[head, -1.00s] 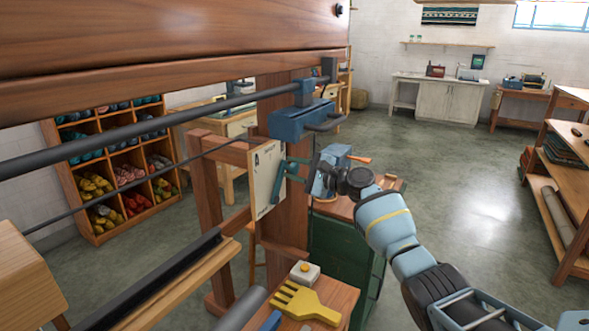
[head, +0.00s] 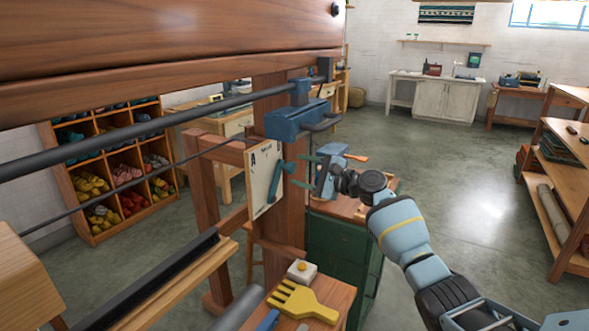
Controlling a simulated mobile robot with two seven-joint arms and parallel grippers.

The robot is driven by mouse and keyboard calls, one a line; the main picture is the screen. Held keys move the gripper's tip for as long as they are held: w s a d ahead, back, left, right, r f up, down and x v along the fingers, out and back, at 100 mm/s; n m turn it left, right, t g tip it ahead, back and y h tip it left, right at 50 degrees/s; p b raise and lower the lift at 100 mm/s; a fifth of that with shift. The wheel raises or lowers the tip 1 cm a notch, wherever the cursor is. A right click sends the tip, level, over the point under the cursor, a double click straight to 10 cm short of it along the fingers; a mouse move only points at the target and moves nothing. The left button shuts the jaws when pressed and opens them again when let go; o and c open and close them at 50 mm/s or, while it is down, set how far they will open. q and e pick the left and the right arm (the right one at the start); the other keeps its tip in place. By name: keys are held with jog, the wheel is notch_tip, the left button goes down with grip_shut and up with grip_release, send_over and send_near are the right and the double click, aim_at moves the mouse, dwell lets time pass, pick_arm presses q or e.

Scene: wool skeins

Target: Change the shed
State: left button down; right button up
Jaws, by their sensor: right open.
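A cream plate (head: 259,190) marked with an "A" at its upper left is fixed to the loom's wooden post (head: 285,226). A teal lever (head: 275,185) sits on the plate's right side and slants, its upper end leaning right. My right gripper (head: 304,171) is open and empty just right of the lever, its two fingers pointing left towards it. A small gap shows between the fingertips and the lever. My left gripper is out of view.
A blue clamp block (head: 292,121) and dark bars (head: 130,125) lie above the lever. Open floor (head: 450,190) lies to the right.

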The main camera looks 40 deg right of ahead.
jog(key=shift+v, duration=2.05)
